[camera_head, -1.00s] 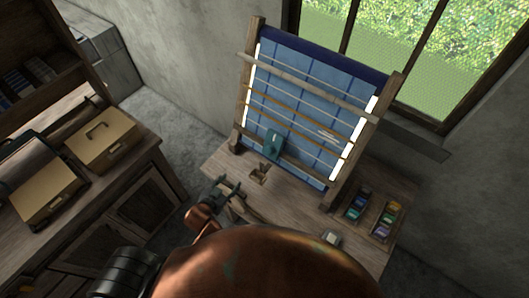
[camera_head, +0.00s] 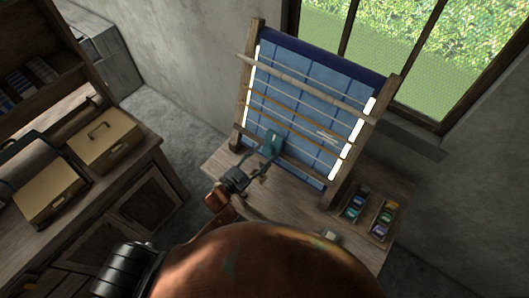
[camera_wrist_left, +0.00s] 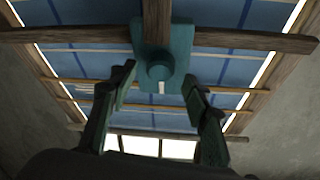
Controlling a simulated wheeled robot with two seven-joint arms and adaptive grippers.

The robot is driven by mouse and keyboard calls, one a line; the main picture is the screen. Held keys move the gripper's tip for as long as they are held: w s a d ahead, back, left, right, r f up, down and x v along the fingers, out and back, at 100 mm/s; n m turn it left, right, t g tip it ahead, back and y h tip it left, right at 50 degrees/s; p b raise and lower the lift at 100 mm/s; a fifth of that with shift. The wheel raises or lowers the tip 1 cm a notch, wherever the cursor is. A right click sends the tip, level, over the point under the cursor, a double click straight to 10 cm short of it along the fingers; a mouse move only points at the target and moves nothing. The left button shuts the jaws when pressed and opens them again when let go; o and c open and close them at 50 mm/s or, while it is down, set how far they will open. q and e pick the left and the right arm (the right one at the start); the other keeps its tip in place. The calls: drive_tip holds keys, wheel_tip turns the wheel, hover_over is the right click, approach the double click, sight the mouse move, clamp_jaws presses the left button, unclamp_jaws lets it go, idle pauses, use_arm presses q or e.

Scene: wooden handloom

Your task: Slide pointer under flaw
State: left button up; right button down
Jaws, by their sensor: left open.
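The teal pointer (camera_head: 272,143) sits on the lower crossbar of the loom (camera_head: 388,92), left of the cloth's middle. A pale streaked patch, seemingly the flaw (camera_head: 327,136), is on the blue cloth to its right and slightly higher. My left gripper (camera_head: 261,169) is open, just below and in front of the pointer. In the left wrist view the teal pointer (camera_wrist_left: 179,43) has a round knob (camera_wrist_left: 160,66), and the open fingers (camera_wrist_left: 160,84) stand on either side below it, with no clear contact. My right gripper is not in view.
The loom stands on a wooden table (camera_head: 290,213). Trays of coloured spools (camera_head: 384,219) and a small pale object (camera_head: 330,236) lie at the right. A cabinet with tan boxes (camera_head: 103,139) is at the left.

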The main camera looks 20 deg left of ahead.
use_arm(q)
drive_tip(key=shift+x, duration=0.9)
drive_tip(key=shift+c, duration=0.3)
clamp_jaws()
